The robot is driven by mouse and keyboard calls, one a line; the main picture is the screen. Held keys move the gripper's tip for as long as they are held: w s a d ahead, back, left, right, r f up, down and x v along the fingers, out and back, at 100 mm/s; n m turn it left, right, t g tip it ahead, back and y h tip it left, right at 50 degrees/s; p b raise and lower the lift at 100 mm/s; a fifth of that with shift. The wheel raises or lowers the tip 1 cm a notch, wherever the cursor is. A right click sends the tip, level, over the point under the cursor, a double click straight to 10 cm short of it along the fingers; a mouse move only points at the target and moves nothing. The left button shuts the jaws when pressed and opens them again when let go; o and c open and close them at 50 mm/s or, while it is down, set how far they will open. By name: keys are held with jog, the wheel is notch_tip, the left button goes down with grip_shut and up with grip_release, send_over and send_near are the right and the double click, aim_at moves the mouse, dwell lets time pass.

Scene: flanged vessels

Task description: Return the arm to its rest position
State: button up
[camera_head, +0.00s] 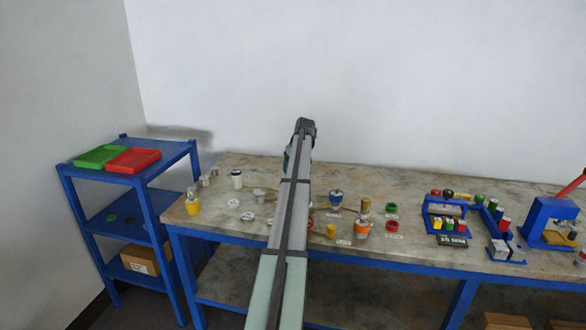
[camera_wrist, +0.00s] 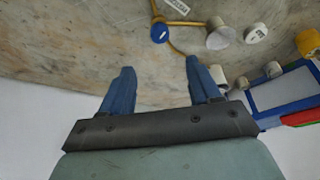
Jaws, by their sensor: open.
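My arm reaches up and away through the middle of the head view, its far end in front of the white wall above the bench. My gripper shows in the wrist view (camera_wrist: 159,67), with its two blue fingers apart and nothing between them. Behind the fingers are the table edge and bare tabletop. In the head view the fingers are mostly hidden by the arm. The worktable (camera_head: 230,235) below carries a white jar (camera_head: 236,180), a yellow cup (camera_head: 193,207), a blue-topped vessel (camera_head: 336,197) and an orange-banded vessel (camera_head: 363,227). The arm hides part of the tabletop.
A blue shelf (camera_head: 147,215) stands at the left with a green tray (camera_head: 100,156) and a red tray (camera_head: 133,160) on top. Green (camera_head: 391,208) and red (camera_head: 392,226) rings lie right of the arm. Blue fixtures (camera_head: 548,220) occupy the right. The space above the bench is free.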

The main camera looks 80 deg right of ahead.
jog(key=shift+w, duration=0.1)
dwell(0.3)
